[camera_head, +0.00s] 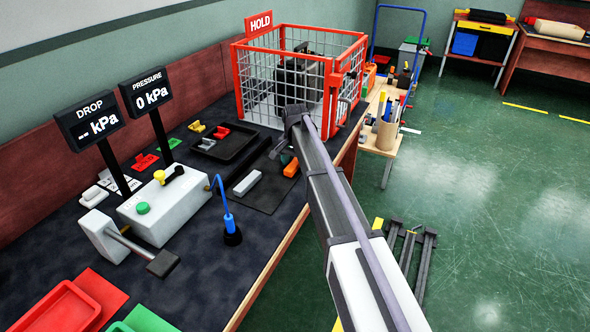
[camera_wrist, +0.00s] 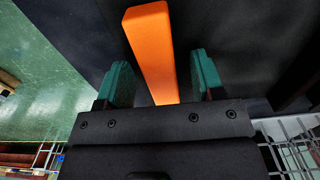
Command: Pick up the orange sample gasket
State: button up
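The orange sample gasket, seen as a plain orange bar (camera_head: 291,168), lies on a dark mat (camera_head: 266,196) on the bench, below the end of my arm. In the wrist view the orange bar (camera_wrist: 150,45) runs lengthwise between the two teal fingers of my gripper (camera_wrist: 160,72). Dark space shows on both sides of the bar, so the fingers are apart and neither touches it. In the head view my gripper (camera_head: 281,150) is small and dark, just left of and above the bar. How high the fingers are above the bar is hard to tell.
A grey bar (camera_head: 247,183) lies on the same mat to the left. A red-framed wire cage (camera_head: 262,105) marked HOLD stands close behind my gripper. A black tray (camera_head: 226,142) and a white pressure unit (camera_head: 160,205) stand to the left. The bench edge is to the right.

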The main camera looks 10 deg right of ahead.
aim_at(295, 162)
jog(key=c, duration=1)
notch_tip(295, 162, up, 11)
jog(key=p, duration=1)
jog(key=shift+f+p, duration=0.2)
jog(key=shift+p, duration=0.1)
